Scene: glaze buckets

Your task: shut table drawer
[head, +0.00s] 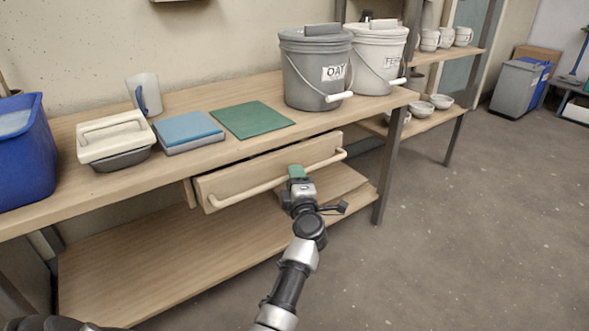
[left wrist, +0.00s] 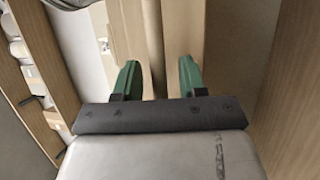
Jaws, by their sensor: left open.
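The table drawer (head: 265,172) is wooden, with a long bar handle (head: 240,195) across its front. It stands pulled out a little from under the tabletop. My left gripper (head: 297,171) is at the drawer front, at the right half of the handle. In the left wrist view the left gripper (left wrist: 157,78) shows two green fingers spread apart, with the handle bar (left wrist: 153,45) running between or just beyond them. Whether the fingers touch the bar cannot be told. The drawer's inside is hidden. My right gripper is not in view.
On the wooden table (head: 75,190) stand a blue bin (head: 25,155), a lidded box (head: 115,140), a mug (head: 146,95), a blue book-like block (head: 187,130), a green mat (head: 250,119), a grey bucket (head: 312,75) and a white bucket (head: 378,60).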

